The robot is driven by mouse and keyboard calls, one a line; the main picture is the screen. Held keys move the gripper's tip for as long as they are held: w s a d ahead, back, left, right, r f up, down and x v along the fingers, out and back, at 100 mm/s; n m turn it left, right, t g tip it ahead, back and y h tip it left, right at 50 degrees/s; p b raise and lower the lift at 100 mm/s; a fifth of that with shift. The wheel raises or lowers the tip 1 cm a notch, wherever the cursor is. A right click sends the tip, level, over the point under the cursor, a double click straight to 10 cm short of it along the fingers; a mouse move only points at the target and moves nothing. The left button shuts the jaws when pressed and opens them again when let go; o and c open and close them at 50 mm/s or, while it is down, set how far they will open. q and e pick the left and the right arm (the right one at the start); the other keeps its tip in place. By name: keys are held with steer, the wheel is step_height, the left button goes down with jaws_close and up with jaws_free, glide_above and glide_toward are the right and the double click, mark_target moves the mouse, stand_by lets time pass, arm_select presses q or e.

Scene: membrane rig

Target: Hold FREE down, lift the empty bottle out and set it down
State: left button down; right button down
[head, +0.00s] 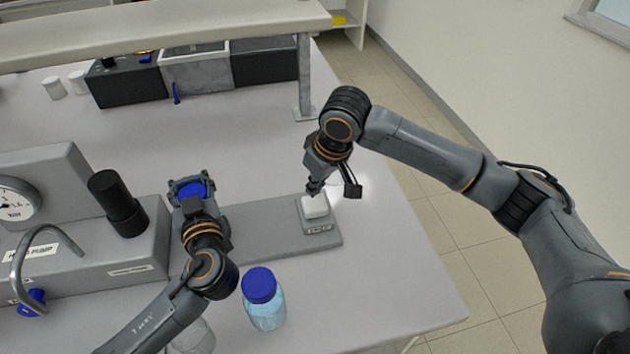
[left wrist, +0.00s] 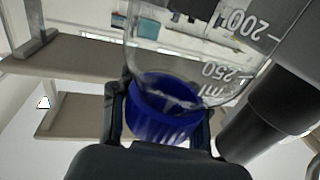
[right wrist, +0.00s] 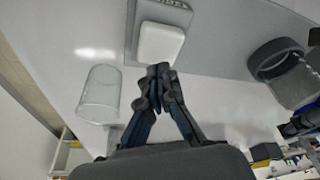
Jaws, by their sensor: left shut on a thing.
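My left gripper (head: 188,188) is shut on the blue cap (left wrist: 163,108) of a clear glass bottle (left wrist: 190,45) with volume marks. No liquid shows in it. In the right wrist view the bottle (right wrist: 298,86) overlaps a dark grey ring (right wrist: 262,66); I cannot tell whether its base is clear of the ring. My right gripper (right wrist: 159,72) is shut, with nothing between its fingertips. It points down at the white button (right wrist: 160,43) on the small labelled block (head: 320,227). Whether the fingertips press the button is unclear.
A blue-capped bottle of light blue liquid (head: 266,314) stands at the front. The right front of the table (head: 385,285) is clear.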

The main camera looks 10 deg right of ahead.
mark_target(315, 202)
arm_select(q)
steer(key=shift+s+d+f, duration=0.1)
steer(key=shift+f, duration=0.25)
arm_select(e)
steer(key=shift+f, duration=0.25)
steer(key=shift+f, duration=1.05)
arm_select(q)
steer(key=shift+s+r, duration=0.1)
arm_select(e)
steer(key=shift+s+f, duration=0.15)
steer(key=shift+f, duration=0.15)
arm_select(q)
steer(key=shift+r, duration=0.15)
arm_select(e)
steer(key=shift+s+f, duration=0.1)
steer(key=shift+f, duration=0.2)
arm_select(q)
steer(key=shift+r, duration=0.2)
step_height(315, 202, up, 6)
stand_by(0.9)
arm_select(e)
steer(key=shift+r, duration=3.75)
